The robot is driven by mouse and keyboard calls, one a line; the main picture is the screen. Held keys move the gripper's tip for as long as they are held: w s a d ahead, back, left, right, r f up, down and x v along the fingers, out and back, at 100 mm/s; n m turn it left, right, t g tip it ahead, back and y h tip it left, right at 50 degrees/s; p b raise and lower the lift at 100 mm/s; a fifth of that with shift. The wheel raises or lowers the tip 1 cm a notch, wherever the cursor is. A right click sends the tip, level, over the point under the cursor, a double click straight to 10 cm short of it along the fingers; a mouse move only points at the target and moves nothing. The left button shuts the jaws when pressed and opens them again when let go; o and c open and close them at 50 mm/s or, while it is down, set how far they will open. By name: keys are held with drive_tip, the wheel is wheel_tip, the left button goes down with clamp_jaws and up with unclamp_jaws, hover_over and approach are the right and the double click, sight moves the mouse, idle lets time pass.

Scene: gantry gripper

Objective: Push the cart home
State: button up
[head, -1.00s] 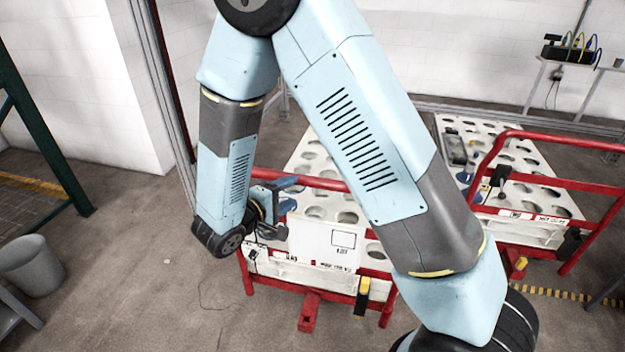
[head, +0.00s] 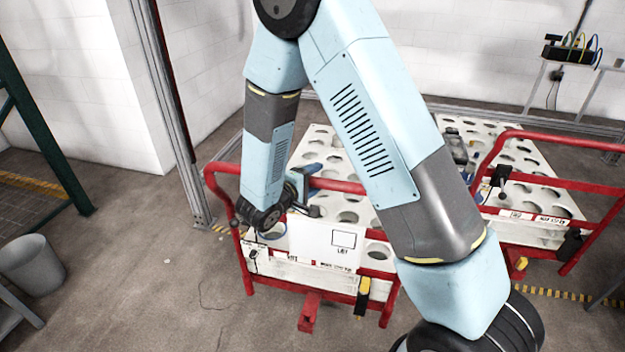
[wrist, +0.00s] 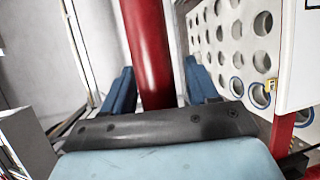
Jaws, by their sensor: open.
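The nearer cart has a red tube frame with a red push handle (head: 226,168), a white perforated deck (head: 318,143) and a white label plate on its front. It stands in the middle of the head view, partly hidden by my arm. In the wrist view, my gripper's blue fingers (wrist: 160,82) are open on either side of the red bar (wrist: 146,45).
A second red and white cart (head: 530,165) stands close on the right. A metal upright (head: 180,120) stands behind the left side of the nearer cart. A grey bin (head: 32,268) is at the far left. The floor between bin and cart is mostly clear.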

clamp_jaws()
idle(0.4)
